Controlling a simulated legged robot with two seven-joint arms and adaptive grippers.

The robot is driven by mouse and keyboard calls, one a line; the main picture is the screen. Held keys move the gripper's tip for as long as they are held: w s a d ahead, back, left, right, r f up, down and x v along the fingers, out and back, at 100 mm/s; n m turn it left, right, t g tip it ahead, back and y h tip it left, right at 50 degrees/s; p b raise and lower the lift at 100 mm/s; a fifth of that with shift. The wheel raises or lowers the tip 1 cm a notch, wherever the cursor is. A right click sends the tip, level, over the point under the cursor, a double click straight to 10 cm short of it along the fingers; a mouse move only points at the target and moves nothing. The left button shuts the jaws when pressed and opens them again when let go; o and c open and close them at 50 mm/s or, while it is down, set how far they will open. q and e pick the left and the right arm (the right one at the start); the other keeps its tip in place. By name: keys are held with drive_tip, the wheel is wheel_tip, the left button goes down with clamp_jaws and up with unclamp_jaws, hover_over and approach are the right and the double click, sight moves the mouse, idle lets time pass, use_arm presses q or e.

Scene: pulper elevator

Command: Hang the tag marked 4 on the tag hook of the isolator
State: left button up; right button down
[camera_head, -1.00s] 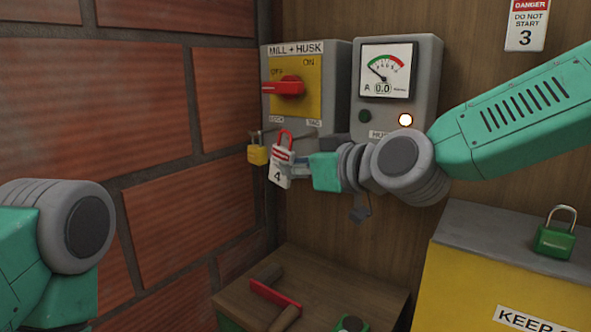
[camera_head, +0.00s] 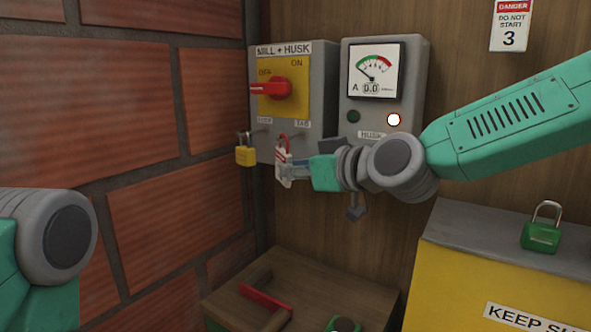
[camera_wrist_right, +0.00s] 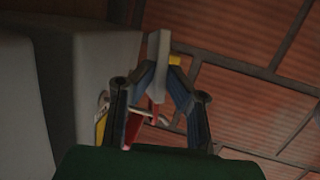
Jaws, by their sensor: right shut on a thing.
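The isolator (camera_head: 318,90) is a grey "MILL + HUSK" box with a yellow plate and a red handle (camera_head: 272,88) towards OFF. It has a TAG label at its lower right; the hook there is hard to make out. My right gripper (camera_head: 292,170) is shut on the white and red tag (camera_head: 282,172), just below that label. The tag's red loop (camera_head: 283,140) points up, and I cannot tell whether it touches the hook. The tag's number is not readable now. In the right wrist view the fingers (camera_wrist_right: 165,75) close on a pale edge-on piece. My left gripper is out of view.
A yellow padlock (camera_head: 245,155) hangs at the isolator's lower left. A meter box (camera_head: 412,70) with a lit lamp stands close on the right. Below are a wooden box top (camera_head: 330,285) with a red-and-wood tool and a yellow bin (camera_head: 450,275) bearing a green padlock (camera_head: 540,237).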

drive_tip(key=shift+s+a+r, duration=0.1)
drive_tip(key=shift+s+a, duration=0.05)
drive_tip(key=shift+a, duration=0.35)
drive_tip(key=c, duration=1.5)
unclamp_jaws()
drive_tip(key=shift+d, duration=0.4)
